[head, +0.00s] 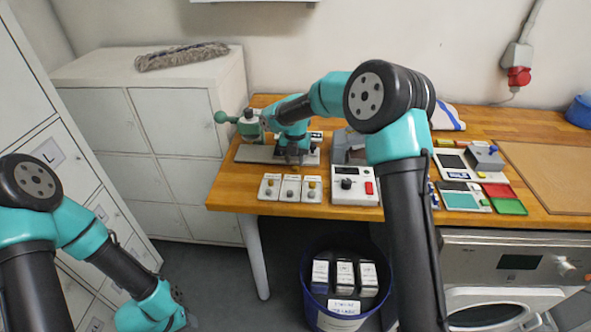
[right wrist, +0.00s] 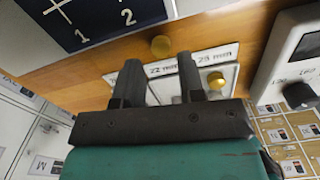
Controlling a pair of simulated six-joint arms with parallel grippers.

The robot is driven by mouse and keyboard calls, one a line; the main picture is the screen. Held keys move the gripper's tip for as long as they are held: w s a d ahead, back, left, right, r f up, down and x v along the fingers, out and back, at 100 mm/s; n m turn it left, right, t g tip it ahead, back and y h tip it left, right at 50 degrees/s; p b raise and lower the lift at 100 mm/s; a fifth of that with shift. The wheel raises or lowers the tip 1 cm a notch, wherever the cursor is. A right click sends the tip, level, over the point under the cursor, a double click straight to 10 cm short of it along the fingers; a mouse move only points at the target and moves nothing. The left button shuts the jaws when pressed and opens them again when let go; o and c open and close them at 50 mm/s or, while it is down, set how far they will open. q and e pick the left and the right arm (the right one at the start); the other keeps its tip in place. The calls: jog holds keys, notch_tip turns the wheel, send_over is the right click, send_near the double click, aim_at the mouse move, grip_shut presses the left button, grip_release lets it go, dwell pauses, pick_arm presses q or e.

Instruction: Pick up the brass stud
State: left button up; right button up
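In the right wrist view a round brass stud (right wrist: 160,46) shows on the wooden surface, beyond and between my right fingertips. A second brass-coloured round piece (right wrist: 216,80) sits on a white tray (right wrist: 230,70) marked 25 mm, to the right of the fingers. My right gripper (right wrist: 159,68) is open with nothing between its fingers; in the head view it hangs over the bench (head: 291,155) behind the small white trays (head: 290,188). My left gripper (head: 178,312) is low at the left, away from the bench; its fingers are unclear.
A green-handled press (head: 249,125) stands by the right gripper. A white box with a red button (head: 355,186) is right of the trays. A blue bin (head: 312,317) with small boxes stands below on the floor. A dark board (right wrist: 92,17) with numbers shows in the wrist view.

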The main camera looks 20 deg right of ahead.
aim_at(296, 167)
jog(key=shift+f, duration=1.6)
grip_shut()
jog(key=shift+r, duration=0.5)
notch_tip(296, 167, up, 3)
jog(key=shift+f, duration=0.2)
jog(key=s+a, duration=0.1)
jog(key=s, duration=0.4)
jog(key=s+a+r, duration=0.1)
jog(key=s+a, duration=0.1)
jog(key=s, duration=0.3)
jog(key=s+a, duration=0.1)
jog(key=s, duration=0.4)
jog(key=shift+s+a+r, duration=0.2)
jog(key=shift+s, duration=0.05)
